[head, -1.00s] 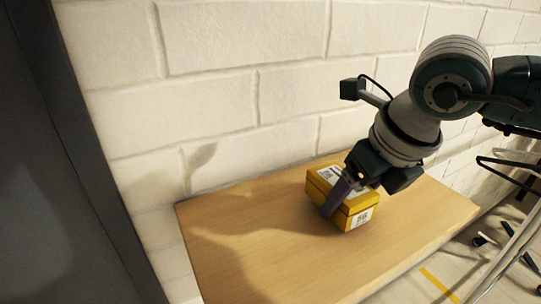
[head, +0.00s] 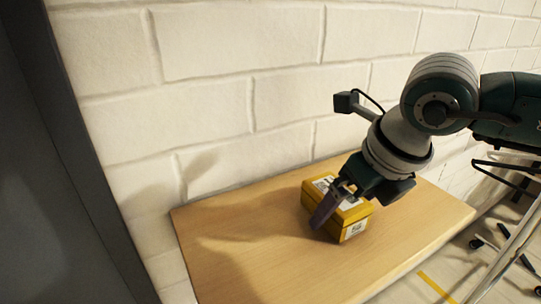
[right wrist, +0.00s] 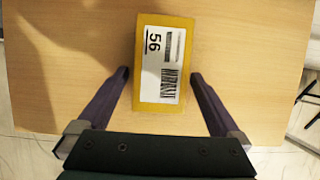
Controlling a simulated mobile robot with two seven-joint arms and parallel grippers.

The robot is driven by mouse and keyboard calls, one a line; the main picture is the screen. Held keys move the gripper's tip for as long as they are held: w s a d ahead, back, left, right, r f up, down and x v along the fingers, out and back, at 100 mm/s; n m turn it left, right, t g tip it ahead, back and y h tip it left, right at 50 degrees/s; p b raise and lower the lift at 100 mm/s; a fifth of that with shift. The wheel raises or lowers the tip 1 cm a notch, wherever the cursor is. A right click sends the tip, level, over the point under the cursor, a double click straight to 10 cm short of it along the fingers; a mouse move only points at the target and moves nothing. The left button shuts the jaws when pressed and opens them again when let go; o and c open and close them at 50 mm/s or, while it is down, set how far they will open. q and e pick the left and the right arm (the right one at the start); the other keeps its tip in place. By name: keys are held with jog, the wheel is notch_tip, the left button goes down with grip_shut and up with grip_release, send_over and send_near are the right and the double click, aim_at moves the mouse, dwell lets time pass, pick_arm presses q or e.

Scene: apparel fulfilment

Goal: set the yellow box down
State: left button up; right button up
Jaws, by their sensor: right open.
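The yellow box (head: 358,229) has a white barcode label and rests on the wooden table (head: 240,262). In the right wrist view the box (right wrist: 182,102) lies between the fingers, with its label marked 56 facing the camera. My right gripper (head: 335,208) comes down over the box from above. It is open, with one finger (right wrist: 104,97) on each side and a visible gap to the box on both sides. In the head view the far finger is mostly hidden. My left gripper is not in view.
A white block wall (head: 220,100) runs behind the table. A dark grey upright panel (head: 60,170) stands at the left. The tabletop is bare around the box, with its front right edge near. Metal frame parts (head: 510,245) stand at the right.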

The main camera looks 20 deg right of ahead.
jog(key=v, duration=1.1)
jog(key=s+a+r+y, duration=0.2)
jog(key=a+r+y, duration=0.4)
jog(key=a, duration=0.5)
jog(key=s+a+r+y, duration=0.2)
jog(key=a+r+y, duration=0.3)
jog(key=a+y, duration=0.45)
jog(key=w+r+m+t, duration=0.3)
jog(key=r+m+t, duration=0.7)
jog(key=w+d+f+m+t+h, duration=0.2)
jog(key=d+f+m+h, duration=0.3)
jog(key=d+m+h, duration=0.4)
jog(key=w+d+f+m+t+h, duration=0.1)
jog(key=w+d+f+m+h, duration=0.1)
jog(key=d+f+m+h, duration=0.55)
jog(key=s+f+m+g+h, duration=0.2)
jog(key=s+f+m+g, duration=0.55)
jog(key=f, duration=0.35)
jog(key=s+a+f+g+y, duration=0.2)
jog(key=s+f+g, duration=0.4)
jog(key=s, duration=0.5)
jog(key=shift+s+a+f+m+y, duration=0.25)
jog(key=shift+a+f+m+y, duration=0.2)
jog(key=shift+f, duration=0.25)
